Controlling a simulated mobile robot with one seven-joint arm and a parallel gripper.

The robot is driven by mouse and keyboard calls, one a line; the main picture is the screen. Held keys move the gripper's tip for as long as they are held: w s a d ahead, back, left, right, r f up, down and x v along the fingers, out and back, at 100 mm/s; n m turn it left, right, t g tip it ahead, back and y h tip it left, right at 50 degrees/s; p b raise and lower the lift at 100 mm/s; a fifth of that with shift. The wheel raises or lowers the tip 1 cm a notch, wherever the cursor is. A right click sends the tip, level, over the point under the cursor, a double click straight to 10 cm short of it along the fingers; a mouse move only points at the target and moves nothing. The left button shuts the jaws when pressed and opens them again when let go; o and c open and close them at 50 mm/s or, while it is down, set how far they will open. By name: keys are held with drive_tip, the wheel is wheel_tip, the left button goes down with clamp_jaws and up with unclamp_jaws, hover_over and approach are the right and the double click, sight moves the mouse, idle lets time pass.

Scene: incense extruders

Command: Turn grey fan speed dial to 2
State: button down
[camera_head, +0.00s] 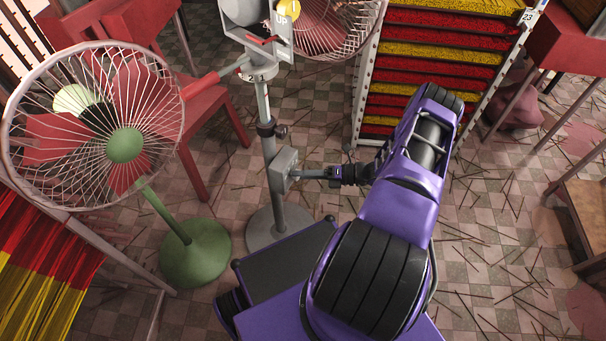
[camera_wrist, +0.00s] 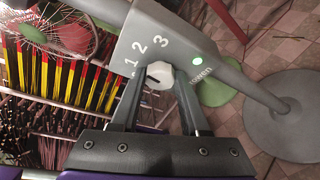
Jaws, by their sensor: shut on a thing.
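The grey fan's control box (camera_head: 284,168) is fixed on its grey pole, and my gripper (camera_head: 310,174) reaches it from the right. In the wrist view, the box face (camera_wrist: 172,32) carries the numbers 1, 2 and 3, with another mark below the 1 partly hidden by a finger. The pale round speed dial (camera_wrist: 160,74) sits between the fingertips of my gripper (camera_wrist: 158,82), which is shut on it. A short black mark on the dial lies toward its left side; I cannot tell exactly which number it points at.
A green-based fan (camera_head: 124,146) stands left of the grey pole (camera_head: 265,110). A rack of red and yellow incense (camera_head: 430,45) stands behind my arm. A green light (camera_wrist: 197,60) glows on the box. Loose sticks litter the tiled floor at right.

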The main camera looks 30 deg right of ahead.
drive_tip(key=shift+f+m+y, duration=0.1)
drive_tip(key=shift+m+y, duration=0.3)
drive_tip(key=shift+m, duration=0.3)
drive_tip(key=shift+c, duration=2)
unclamp_jaws()
drive_tip(key=v, duration=1.7)
drive_tip(key=shift+d, duration=0.25)
drive_tip(key=shift+s+a, duration=0.1)
